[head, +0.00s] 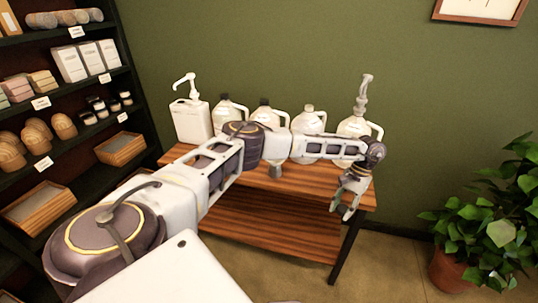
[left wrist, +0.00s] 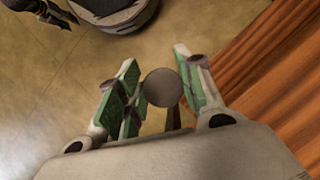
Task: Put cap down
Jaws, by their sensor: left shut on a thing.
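My left gripper (head: 347,208) is low in front of the right end of the wooden table (head: 235,230), pointing down. In the left wrist view, its green-padded fingers (left wrist: 160,92) are closed on a grey round cap (left wrist: 162,87). The cap is held clear, with floor below and the table's striped wood to the right. In the head view the cap cannot be made out in the fingers. A dark shape at the top left of the left wrist view may be my right gripper (left wrist: 42,10); its jaws are unclear.
On the table stand a white pump container (head: 191,122) and several white jugs (head: 308,124). The rightmost jug (head: 355,127) bears a grey pump (head: 362,97). My left arm hides part of the tabletop. A stocked shelf (head: 70,100) is left, a potted plant (head: 490,225) right.

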